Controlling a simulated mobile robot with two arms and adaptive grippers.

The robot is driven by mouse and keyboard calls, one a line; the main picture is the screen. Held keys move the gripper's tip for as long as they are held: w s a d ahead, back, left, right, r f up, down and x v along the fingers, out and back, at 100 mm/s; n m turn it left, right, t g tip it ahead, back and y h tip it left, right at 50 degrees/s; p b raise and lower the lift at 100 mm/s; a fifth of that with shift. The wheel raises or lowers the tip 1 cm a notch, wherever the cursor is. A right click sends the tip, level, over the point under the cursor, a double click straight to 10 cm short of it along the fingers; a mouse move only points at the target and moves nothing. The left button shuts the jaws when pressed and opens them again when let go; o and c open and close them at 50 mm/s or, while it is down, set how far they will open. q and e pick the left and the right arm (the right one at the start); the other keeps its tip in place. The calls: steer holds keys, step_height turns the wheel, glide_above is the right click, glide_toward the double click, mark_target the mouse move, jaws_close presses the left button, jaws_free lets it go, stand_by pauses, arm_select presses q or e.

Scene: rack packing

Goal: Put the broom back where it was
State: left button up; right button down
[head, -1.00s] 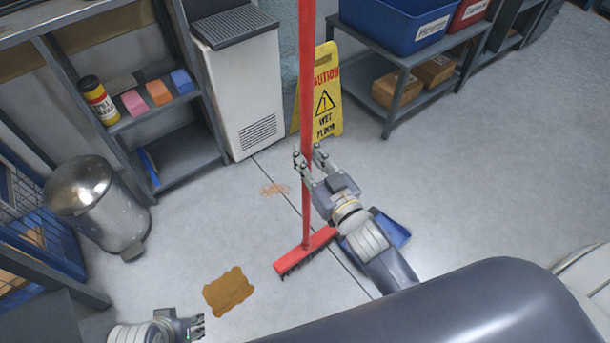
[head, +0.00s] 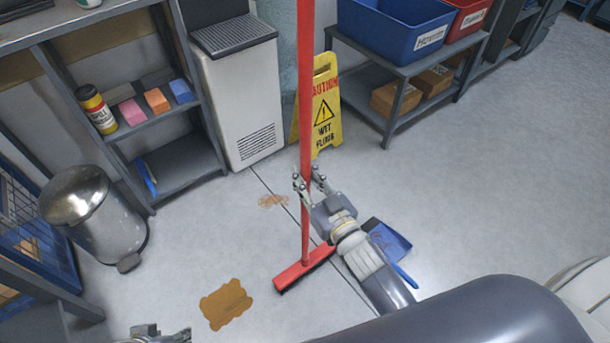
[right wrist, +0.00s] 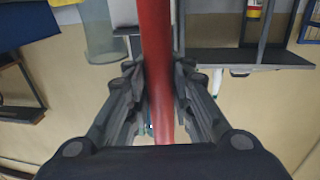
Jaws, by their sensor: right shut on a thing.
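The red broom (head: 305,110) stands upright, its handle running up out of the top of the head view. Its red head with dark bristles (head: 304,270) is at floor level. My right gripper (head: 309,180) is shut on the lower part of the handle. In the right wrist view the handle (right wrist: 156,60) passes between the two fingers (right wrist: 160,95). My left gripper (head: 180,336) shows only in part at the bottom edge of the head view, and its fingers are too cut off to read.
A yellow caution sign (head: 326,110) and a white water cooler (head: 235,100) stand behind the broom. A blue dustpan (head: 388,240) lies right of the broom head. Brown spills (head: 226,304) mark the floor. A metal bin (head: 92,215) stands left. Floor at right is clear.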

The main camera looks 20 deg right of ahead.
steer(key=c, duration=1.4)
jaws_free()
steer(key=shift+r, duration=0.1)
steer(key=shift+s, duration=0.25)
steer(key=p+v, duration=0.2)
steer(key=v, duration=0.9)
steer(key=s+d+f+m+g+h, duration=0.15)
steer(key=d+f+g+h, duration=0.25)
steer(key=f+g, duration=0.4)
arm_select(q)
steer(key=x, duration=0.4)
steer(key=shift+f, duration=0.15)
arm_select(e)
steer(key=s+f+g, duration=0.1)
steer(key=s+g, duration=0.1)
steer(key=s, duration=0.1)
steer(key=s+f+g, duration=0.2)
steer(key=s, duration=0.2)
steer(key=s+a+f+n+g, duration=0.1)
steer(key=s+g, duration=0.1)
steer(key=s, duration=0.1)
steer(key=shift+s+f, duration=0.3)
steer(key=shift+f, duration=0.1)
